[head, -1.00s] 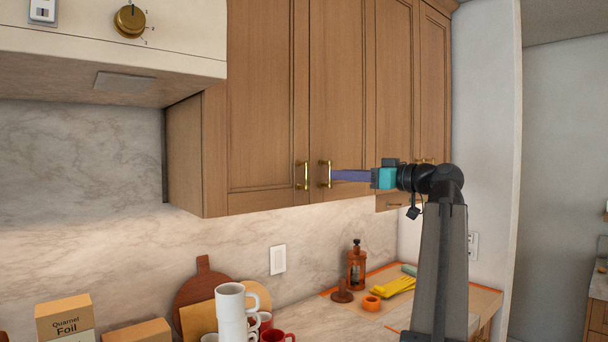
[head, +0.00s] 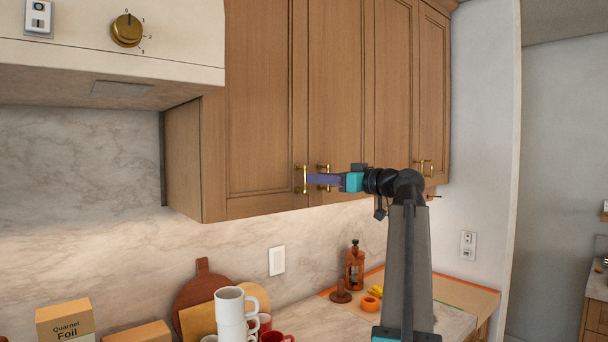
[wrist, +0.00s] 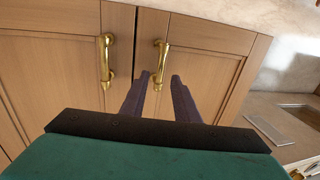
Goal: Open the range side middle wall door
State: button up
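The wooden wall cabinet has a left door (head: 265,110) and a middle door (head: 338,90), both shut, with brass handles near their shared edge. The other handle (wrist: 107,60) is outside the fingers, to the left.
A range hood (head: 110,50) juts out left of the cabinet. The space before the doors is otherwise clear.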

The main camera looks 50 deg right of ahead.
aim_at(305, 194)
jog(key=shift+w+a+p, duration=0.15)
jog(key=shift+w+p, duration=0.25)
jog(key=shift+w, duration=1.05)
jog(key=shift+w+a+p, duration=0.1)
jog(key=shift+w+p, duration=0.3)
jog(key=shift+w, duration=1.05)
grip_shut()
jog(key=shift+s+a, duration=0.1)
jog(key=shift+a, duration=0.1)
jog(key=shift+d, duration=0.15)
jog(key=shift+a, duration=0.2)
